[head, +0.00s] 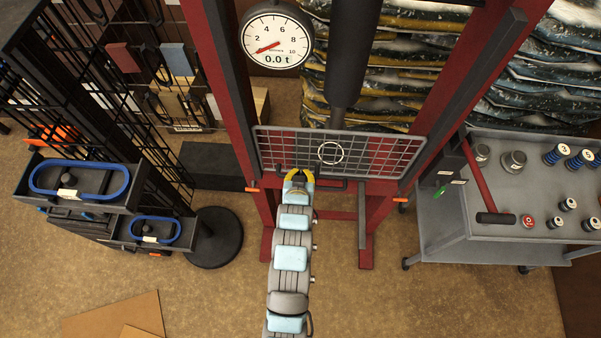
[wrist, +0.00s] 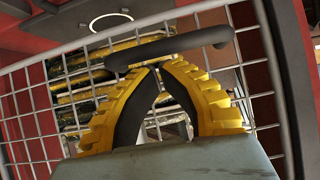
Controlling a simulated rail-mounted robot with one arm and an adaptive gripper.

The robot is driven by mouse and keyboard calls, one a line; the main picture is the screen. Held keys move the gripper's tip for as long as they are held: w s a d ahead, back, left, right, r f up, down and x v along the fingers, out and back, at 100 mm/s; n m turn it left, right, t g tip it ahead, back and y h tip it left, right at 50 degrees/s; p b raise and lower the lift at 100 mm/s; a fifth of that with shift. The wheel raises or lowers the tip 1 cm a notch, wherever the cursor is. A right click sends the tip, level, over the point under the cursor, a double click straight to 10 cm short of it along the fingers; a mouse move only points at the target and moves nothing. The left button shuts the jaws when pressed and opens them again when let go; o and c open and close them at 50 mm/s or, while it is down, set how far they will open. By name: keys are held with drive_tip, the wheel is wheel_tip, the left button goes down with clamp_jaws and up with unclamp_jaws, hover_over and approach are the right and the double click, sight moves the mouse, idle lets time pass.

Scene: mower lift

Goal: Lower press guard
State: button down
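The press guard (head: 375,155) is a wire mesh panel in a grey frame, across the front of the red press frame (head: 233,110) in the head view. Its mesh (wrist: 35,120) fills much of the wrist view. The guard's dark handle bar (wrist: 190,45) runs across the top of that view. My gripper (head: 299,172) is at the guard's lower edge, left of its middle. In the wrist view its yellow fingers (wrist: 158,68) come together at the tips, just at the bar. The bar hides the very tips, and I cannot tell whether they touch it. Nothing shows between the fingers.
A dial gauge (head: 277,42) reading 0.0 t hangs above the guard, beside the dark press cylinder (head: 352,50). A grey cart (head: 450,220) with a red-handled lever and several small parts stands right. A black rack with trays (head: 82,205) stands left. Floor lies open in front.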

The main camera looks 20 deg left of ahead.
drive_tip(key=shift+f, duration=0.1)
wheel_tip(320, 180, down, 4)
drive_tip(key=shift+f+b, duration=0.25)
drive_tip(key=shift+b, duration=0.95)
drive_tip(key=w+r+v, duration=0.1)
drive_tip(key=r+v, duration=0.1)
drive_tip(key=v, duration=1)
drive_tip(key=shift+r, duration=0.45)
drive_tip(key=shift+a, duration=0.1)
